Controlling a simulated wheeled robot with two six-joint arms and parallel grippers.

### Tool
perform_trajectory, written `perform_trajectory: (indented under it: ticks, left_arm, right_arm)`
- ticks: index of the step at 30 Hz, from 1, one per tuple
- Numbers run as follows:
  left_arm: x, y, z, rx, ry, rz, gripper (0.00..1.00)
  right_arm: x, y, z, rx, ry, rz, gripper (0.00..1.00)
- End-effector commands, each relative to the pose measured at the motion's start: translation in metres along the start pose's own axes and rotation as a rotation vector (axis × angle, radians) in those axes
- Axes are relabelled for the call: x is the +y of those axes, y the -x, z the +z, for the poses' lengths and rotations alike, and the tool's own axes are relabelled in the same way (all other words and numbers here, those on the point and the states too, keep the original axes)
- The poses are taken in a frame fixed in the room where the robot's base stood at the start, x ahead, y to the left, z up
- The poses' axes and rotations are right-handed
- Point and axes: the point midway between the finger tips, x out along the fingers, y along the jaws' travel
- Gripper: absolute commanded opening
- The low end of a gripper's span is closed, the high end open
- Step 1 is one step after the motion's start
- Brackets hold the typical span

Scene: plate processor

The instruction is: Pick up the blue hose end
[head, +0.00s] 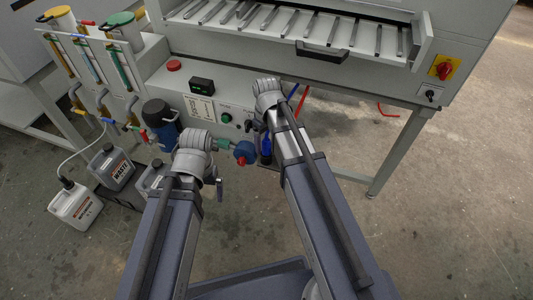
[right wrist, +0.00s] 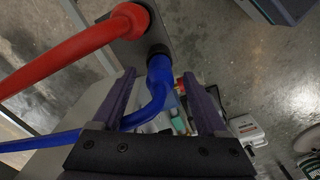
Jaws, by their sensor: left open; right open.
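The blue hose (right wrist: 156,101) shows in the right wrist view. Its dark blue end (right wrist: 159,62) sits at a grey plate, and the hose bends left behind one of my fingers. My right gripper (right wrist: 160,76) is open, with a finger to each side of the hose end in the picture; I see no contact. In the head view a blue piece (head: 265,149) shows beside my right wrist, and my right gripper (head: 251,127) is mostly hidden. My left gripper (head: 219,187) is open and empty, low in front of the machine.
A red hose (right wrist: 75,45) runs left of the blue one, its end at the same plate. A blue and red round fitting (head: 243,153) is between my wrists. White and grey canisters (head: 75,206) stand on the floor at left. The floor at right is clear.

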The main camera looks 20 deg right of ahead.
Motion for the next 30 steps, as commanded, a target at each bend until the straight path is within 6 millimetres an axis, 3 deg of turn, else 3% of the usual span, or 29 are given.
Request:
perform_trajectory:
  ticks: [1,6,15,30]
  left_arm:
    - [0.001,-0.014,-0.001,0.0,-0.001,-0.001,1.0]
    - [0.002,-0.032,-0.002,0.0,-0.002,-0.005,1.0]
    - [0.002,-0.032,-0.002,0.0,-0.002,-0.006,1.0]
    - [0.002,-0.032,-0.002,0.0,-0.002,-0.006,1.0]
  right_arm:
    - [0.0,-0.014,-0.001,0.0,0.0,0.0,0.76]
    - [0.0,-0.032,-0.001,0.0,0.0,0.0,0.76]
    - [0.0,-0.032,-0.001,0.0,0.0,0.0,0.76]
    - [0.0,-0.032,-0.001,0.0,0.0,0.0,0.21]
